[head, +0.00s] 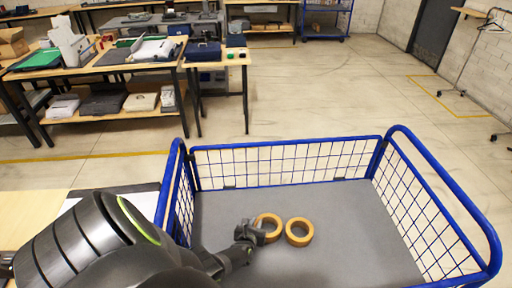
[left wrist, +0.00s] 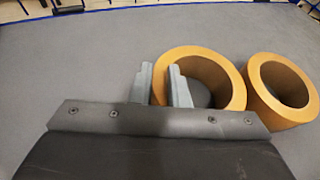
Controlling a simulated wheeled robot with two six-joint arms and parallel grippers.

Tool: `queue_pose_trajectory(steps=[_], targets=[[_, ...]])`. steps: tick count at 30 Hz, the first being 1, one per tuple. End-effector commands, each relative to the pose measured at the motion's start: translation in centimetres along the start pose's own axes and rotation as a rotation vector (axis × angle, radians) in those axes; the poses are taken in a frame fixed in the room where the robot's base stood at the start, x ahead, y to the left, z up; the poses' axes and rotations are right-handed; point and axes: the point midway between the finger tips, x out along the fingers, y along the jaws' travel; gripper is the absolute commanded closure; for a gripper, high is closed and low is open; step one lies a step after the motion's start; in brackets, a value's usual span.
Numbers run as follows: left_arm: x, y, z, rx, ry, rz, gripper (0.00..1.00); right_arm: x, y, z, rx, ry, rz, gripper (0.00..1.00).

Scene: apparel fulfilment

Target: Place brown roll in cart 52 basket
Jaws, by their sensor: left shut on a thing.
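Two brown rolls lie side by side on the grey floor of the blue wire cart basket (head: 285,143). My left gripper (head: 258,234) reaches over the basket's left side and is shut on the left brown roll (head: 277,236). In the left wrist view one finger of the left gripper (left wrist: 163,85) is outside this roll (left wrist: 238,84) and the other is inside its hole, with the wall between them. The right brown roll (head: 299,243) lies just to its right, also in the left wrist view (left wrist: 262,96). No cart number is readable. My right gripper is not in view.
The basket's mesh sides and raised blue right rail (head: 445,190) surround the rolls. Most of its floor is bare. A wooden table (head: 30,212) is at the left edge. Workbenches (head: 110,68) with goods stand behind left. The floor beyond the basket is open.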

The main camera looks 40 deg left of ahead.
Motion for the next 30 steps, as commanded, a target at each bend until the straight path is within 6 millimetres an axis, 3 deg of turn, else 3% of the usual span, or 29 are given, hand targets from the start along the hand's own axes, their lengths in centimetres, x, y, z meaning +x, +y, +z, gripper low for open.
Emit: queue_pose_trajectory(steps=[11,12,16,27,30], targets=[[0.2,0.0,-0.3,0.0,-0.002,0.0,1.0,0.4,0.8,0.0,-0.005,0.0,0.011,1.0],[0.1,0.0,-0.2,0.001,0.0,0.0,0.81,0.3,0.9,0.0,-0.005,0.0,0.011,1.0],[0.1,0.0,-0.2,0.001,0.0,0.0,0.64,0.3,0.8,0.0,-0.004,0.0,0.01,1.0],[0.0,0.0,0.1,0.0,0.0,0.0,0.63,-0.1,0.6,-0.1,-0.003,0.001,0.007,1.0],[-1.0,0.0,0.2,0.0,0.001,0.0,0.63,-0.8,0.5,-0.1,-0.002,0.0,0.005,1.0]])
